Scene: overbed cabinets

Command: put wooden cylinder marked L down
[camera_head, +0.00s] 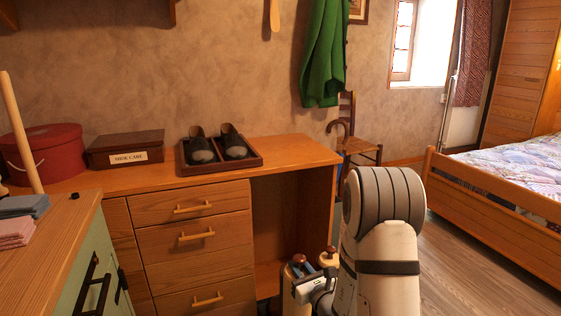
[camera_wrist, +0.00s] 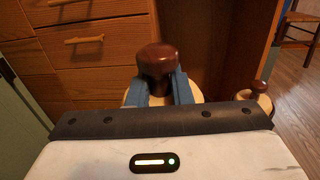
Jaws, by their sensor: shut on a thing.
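My gripper (camera_wrist: 160,86) is shut, its blue fingers on either side of a pale wooden cylinder (camera_wrist: 133,97) with a dark brown knob on top. In the head view my gripper (camera_head: 301,270) is low, in front of the desk's open knee space, with the held cylinder's brown knob (camera_head: 299,258) showing above the fingers. No letter L is readable on it, and its underside is hidden, so I cannot tell whether it touches anything. A second pale cylinder with a brown knob (camera_wrist: 258,90) stands to the right in the wrist view, apart from the held one.
The wooden desk (camera_head: 284,151) carries a shoe tray (camera_head: 221,168), a shoe care box (camera_head: 125,150) and a red round box (camera_head: 45,152). Its drawers (camera_head: 195,237) are closed beside my gripper. A chair (camera_head: 359,146) and bed (camera_head: 495,190) stand behind; floor at the right is clear.

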